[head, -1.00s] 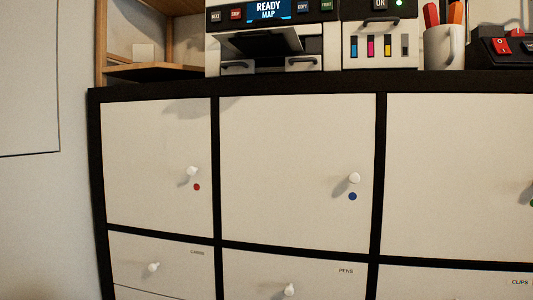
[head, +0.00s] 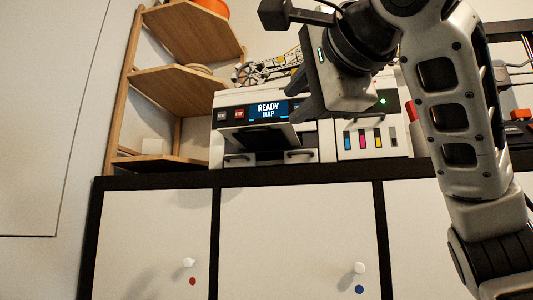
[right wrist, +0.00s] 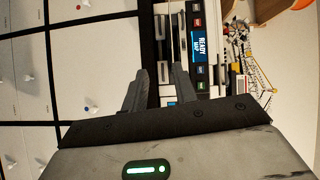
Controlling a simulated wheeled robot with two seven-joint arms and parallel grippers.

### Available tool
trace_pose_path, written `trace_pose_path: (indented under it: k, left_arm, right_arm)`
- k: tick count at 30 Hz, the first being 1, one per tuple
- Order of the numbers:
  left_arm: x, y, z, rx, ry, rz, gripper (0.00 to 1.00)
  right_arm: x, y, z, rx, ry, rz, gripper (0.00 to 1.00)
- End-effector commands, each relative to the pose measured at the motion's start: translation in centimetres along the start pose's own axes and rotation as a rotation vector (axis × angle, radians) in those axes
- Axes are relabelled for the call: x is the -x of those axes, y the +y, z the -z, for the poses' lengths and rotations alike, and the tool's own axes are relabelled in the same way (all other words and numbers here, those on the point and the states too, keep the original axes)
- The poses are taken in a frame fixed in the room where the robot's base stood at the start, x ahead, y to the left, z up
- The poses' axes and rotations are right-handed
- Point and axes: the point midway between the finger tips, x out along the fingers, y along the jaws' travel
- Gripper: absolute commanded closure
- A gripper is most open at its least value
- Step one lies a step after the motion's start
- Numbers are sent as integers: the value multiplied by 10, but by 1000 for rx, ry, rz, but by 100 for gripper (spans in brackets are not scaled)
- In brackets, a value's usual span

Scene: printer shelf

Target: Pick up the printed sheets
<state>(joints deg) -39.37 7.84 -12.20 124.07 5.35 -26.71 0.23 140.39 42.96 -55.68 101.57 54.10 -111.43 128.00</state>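The printer (head: 232,96) stands on top of the dark-framed cabinet, with a lit display (head: 272,109) reading READY MAP. Its dark output tray (head: 262,137) is below the display. I cannot make out any printed sheets in the tray. My right gripper (head: 292,98) is in front of the printer's right part, its dark fingers pointing left. In the right wrist view its fingers (right wrist: 161,70) are apart with nothing held between them, and the printer's display (right wrist: 200,46) shows sideways beyond them. My left gripper is not in view.
A unit with ink-colour strips (head: 363,139) stands right of the printer. A wooden corner shelf (head: 175,82) is at the left. The black cabinet top (head: 160,181) runs below, over white doors with knobs (head: 359,267). My right arm covers the right side.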

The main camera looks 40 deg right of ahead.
Motion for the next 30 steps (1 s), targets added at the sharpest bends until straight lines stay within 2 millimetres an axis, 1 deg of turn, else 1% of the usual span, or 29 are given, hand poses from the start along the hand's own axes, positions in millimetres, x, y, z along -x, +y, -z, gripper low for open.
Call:
trace_pose_path:
  k: [1,3,5,7,8,13,18,24,27,30]
  left_arm:
    - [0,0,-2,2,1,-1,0]
    - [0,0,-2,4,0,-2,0]
    - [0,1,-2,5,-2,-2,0]
    - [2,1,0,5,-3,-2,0]
    - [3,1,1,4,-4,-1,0]
    - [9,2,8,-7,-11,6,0]
    - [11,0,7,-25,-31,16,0]
    - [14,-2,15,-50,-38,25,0]
    - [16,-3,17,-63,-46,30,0]
    - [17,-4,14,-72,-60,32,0]
  right_arm:
    - [17,-3,13,-48,24,13,72]
    - [30,-6,22,-94,44,18,72]
    - [36,-7,27,-116,53,20,72]
    - [35,-9,30,-129,57,19,72]
    - [32,-9,30,-131,57,19,72]
    - [8,-11,31,-131,55,16,72]
    - [-17,-12,32,-129,54,16,72]
    - [-44,-12,34,-130,53,18,72]
    - [-54,-15,32,-125,50,24,72]
    - [-61,-14,34,-126,51,25,72]
